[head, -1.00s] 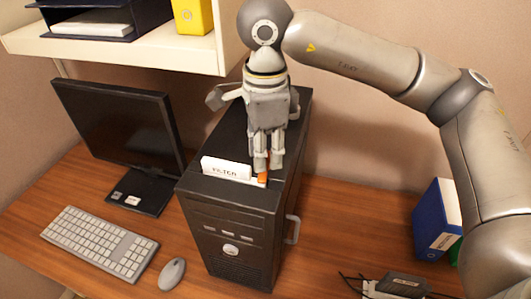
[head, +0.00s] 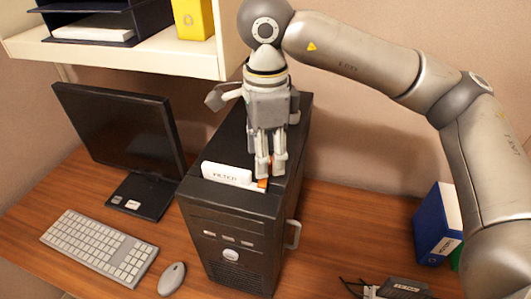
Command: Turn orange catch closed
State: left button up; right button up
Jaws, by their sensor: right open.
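The orange catch (head: 262,184) sits on top of the black computer tower (head: 235,238), at the right end of a white slot. It is small and partly hidden behind my fingers. A white filter (head: 227,174) with a printed label stands in the slot left of the catch. My right gripper (head: 270,170) points down from above with its fingertips at the catch. It is open, with the fingers close together; I cannot tell whether they touch the catch. My left gripper is not in view.
A monitor (head: 125,145), keyboard (head: 98,247) and mouse (head: 171,278) are left of the tower. A shelf (head: 150,58) hangs at upper left. A blue binder (head: 437,225) and a dark device (head: 403,288) are at right. The desk between tower and binder is mostly clear.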

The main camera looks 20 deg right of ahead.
notch_tip(320, 180, up, 11)
dwell(0.4)
jog(key=shift+a, duration=0.1)
